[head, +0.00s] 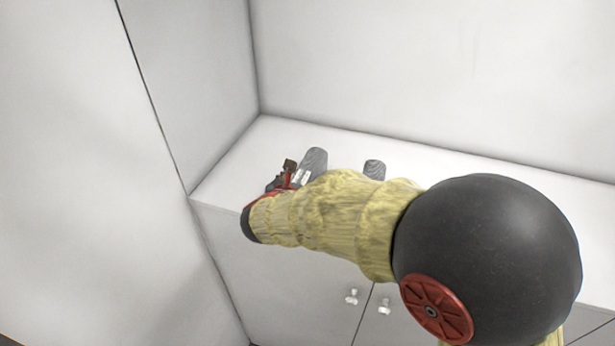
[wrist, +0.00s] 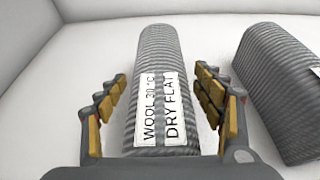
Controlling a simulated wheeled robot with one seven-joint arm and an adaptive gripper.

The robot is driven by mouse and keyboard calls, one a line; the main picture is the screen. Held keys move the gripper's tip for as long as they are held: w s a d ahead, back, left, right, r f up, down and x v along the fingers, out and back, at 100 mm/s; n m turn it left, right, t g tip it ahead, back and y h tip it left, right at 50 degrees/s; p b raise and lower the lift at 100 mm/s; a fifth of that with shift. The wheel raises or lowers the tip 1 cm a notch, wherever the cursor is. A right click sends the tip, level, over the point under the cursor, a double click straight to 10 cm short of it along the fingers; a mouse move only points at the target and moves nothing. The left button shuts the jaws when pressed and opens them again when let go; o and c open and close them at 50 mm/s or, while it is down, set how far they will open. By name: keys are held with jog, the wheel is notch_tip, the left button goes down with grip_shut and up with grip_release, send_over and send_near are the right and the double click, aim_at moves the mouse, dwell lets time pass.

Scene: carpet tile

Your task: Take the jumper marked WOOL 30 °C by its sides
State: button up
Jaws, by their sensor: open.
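The jumper marked WOOL 30 °C (wrist: 160,60) is a grey ribbed roll lying on the white cabinet top, with white labels reading WOOL 30 °C and DRY FLAT. In the wrist view it lies between the two open fingers of my gripper (wrist: 160,110), with a small gap showing on each side. In the head view this jumper (head: 316,160) shows beyond my gripper (head: 284,178), partly hidden by my arm. My gripper holds nothing.
A second grey ribbed roll (wrist: 283,85) lies to the right, close to my right finger; its label is cut off by the picture edge. In the head view that roll (head: 375,169) is mostly hidden behind my arm. White walls stand behind and at the left of the cabinet top (head: 440,158).

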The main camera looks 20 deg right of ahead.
jog(key=shift+w+d+f, duration=0.1)
jog(key=shift+w, duration=0.15)
jog(key=shift+c, duration=0.8)
jog(key=c, duration=1.4)
